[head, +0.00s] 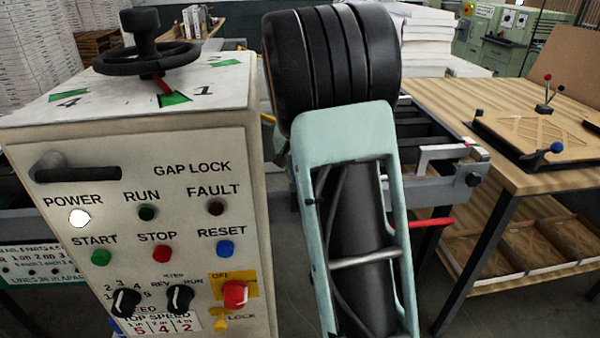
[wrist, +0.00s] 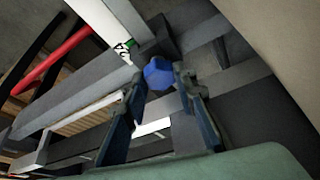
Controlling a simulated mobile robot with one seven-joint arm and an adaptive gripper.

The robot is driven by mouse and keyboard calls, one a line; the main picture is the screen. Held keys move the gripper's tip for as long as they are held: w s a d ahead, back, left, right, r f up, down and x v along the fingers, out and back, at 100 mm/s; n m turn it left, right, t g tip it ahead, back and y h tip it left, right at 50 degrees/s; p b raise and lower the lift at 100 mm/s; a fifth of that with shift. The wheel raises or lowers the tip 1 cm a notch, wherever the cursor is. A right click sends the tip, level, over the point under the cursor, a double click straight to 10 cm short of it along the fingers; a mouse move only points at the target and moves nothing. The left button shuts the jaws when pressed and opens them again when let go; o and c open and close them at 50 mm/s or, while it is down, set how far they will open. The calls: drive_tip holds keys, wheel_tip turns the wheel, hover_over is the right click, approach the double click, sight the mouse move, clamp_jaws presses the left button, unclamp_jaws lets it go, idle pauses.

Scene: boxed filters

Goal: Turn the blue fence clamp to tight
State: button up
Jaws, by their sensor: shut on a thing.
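The blue fence clamp (wrist: 158,73) shows in the wrist view as a faceted blue knob against grey metal rails. My gripper (wrist: 159,84) has one dark finger on each side of the knob and is shut on it. A white label with a green mark (wrist: 126,46) lies just beyond the knob, partly hidden. I cannot read from it how far the clamp is turned. In the head view my arm hides the gripper and the clamp.
A control cabinet (head: 140,200) with a black handwheel (head: 158,58) stands close on the left. A wooden table (head: 440,92) on the right bears a tray-like fixture (head: 535,140) with red and blue knobs. A red handle (head: 432,223) sticks out beside my arm, also in the wrist view (wrist: 52,64).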

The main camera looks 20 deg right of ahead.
drive_tip(key=o, duration=0.9)
drive_tip(key=shift+r, duration=0.1)
drive_tip(key=v, duration=1.2)
drive_tip(key=shift+o, duration=0.4)
